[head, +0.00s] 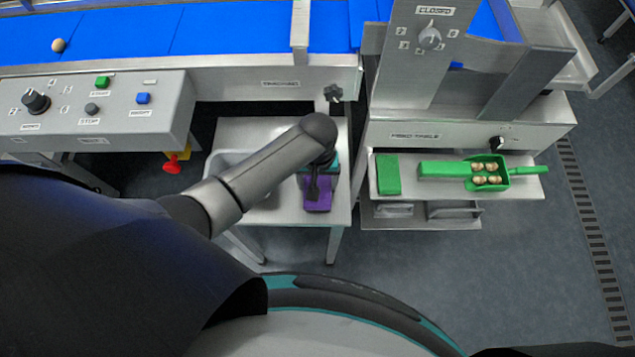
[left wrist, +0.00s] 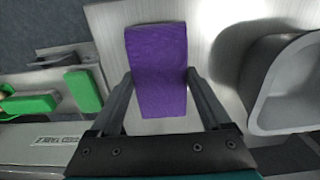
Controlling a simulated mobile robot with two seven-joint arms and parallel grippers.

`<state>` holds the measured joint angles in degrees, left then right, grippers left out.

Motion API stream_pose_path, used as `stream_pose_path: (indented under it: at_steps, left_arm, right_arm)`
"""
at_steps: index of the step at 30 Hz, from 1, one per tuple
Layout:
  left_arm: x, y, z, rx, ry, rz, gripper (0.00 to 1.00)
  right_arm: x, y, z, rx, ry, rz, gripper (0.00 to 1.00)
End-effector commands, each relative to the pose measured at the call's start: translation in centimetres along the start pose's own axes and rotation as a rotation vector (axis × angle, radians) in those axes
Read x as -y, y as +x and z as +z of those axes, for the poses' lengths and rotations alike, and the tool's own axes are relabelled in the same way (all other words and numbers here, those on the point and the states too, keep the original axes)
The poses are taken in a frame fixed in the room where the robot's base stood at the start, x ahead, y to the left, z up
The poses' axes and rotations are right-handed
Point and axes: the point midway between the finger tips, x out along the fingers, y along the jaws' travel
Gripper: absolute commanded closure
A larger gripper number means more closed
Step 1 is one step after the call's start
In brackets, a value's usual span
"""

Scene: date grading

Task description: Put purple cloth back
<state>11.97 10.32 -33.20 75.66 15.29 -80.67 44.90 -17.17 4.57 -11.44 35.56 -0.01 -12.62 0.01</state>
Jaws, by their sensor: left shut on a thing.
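The purple cloth (head: 318,208) is a flat, folded rectangle over the right part of the small steel table (head: 285,214). My left gripper (head: 314,188) points down at it and partly hides it in the head view. In the left wrist view the purple cloth (left wrist: 160,55) lies between the two fingers of my left gripper (left wrist: 160,80), which are shut on it. I cannot tell whether the cloth touches the tabletop or is slightly above it. My right gripper is in neither view.
A grey bin (left wrist: 286,92) stands beside the cloth on the small table. To the right, a steel shelf (head: 420,188) holds a green block (head: 388,174) and a green tray (head: 505,172) with several dates. A control panel (head: 95,104) and blue conveyor (head: 230,28) stand behind.

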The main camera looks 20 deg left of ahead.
Motion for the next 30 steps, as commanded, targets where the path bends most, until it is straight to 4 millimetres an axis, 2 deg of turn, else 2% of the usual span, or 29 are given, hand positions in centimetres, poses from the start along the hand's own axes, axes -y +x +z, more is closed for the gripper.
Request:
stream_pose_path:
  at_steps: [2,13,14,18,26,30]
  left_arm:
    - [-0.1,0.6,-0.1,-0.001,0.001,0.002,0.63]
    - [0.0,0.8,-0.1,-0.001,0.0,0.001,0.63]
    - [0.0,0.8,-0.1,-0.001,0.0,0.001,0.16]
    - [0.0,0.8,-0.1,-0.001,0.0,0.001,0.01]
    - [0.0,0.7,-0.1,-0.002,0.0,0.001,0.0]
    - [0.0,-0.6,-0.1,-0.003,0.0,0.002,0.0]
  right_arm:
    - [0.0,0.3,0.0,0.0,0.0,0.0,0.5]
    - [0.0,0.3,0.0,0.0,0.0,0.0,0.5]
    - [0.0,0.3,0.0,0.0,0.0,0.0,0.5]
    - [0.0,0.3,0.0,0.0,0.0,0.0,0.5]
    - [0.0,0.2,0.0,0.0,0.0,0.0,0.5]
    - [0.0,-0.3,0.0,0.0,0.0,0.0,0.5]
